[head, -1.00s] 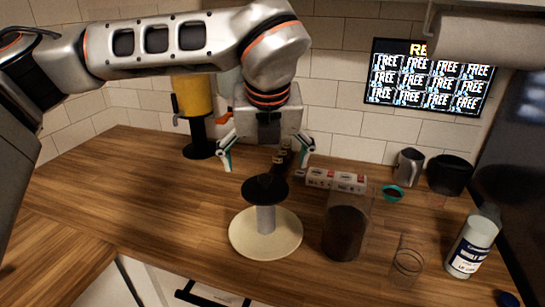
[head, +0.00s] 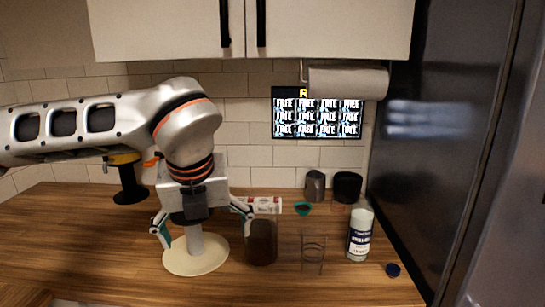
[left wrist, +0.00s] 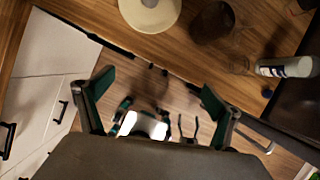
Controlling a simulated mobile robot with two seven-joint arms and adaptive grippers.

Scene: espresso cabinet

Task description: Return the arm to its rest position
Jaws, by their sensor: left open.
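My left gripper (head: 203,229) is open and empty, its two teal-lined fingers spread and pointing down. In the head view it overlaps the round cream stand (head: 180,262) with its grey post. In the left wrist view its fingers (left wrist: 157,91) show over the floor in front of the counter edge, apart from the stand (left wrist: 150,18). The left arm comes in bent from the left. A small white and teal gripper-like part (left wrist: 143,124), which looks like my right gripper, shows low in the left wrist view. Its opening is unclear.
On the counter are a dark-filled clear container (head: 262,244), an empty glass (head: 314,250), a white labelled bottle (head: 360,236), a blue cap (head: 393,270), a metal pitcher (head: 315,186) and a black pot (head: 347,187). A dark fridge (head: 430,150) bounds the right. Cabinets (head: 330,25) hang above.

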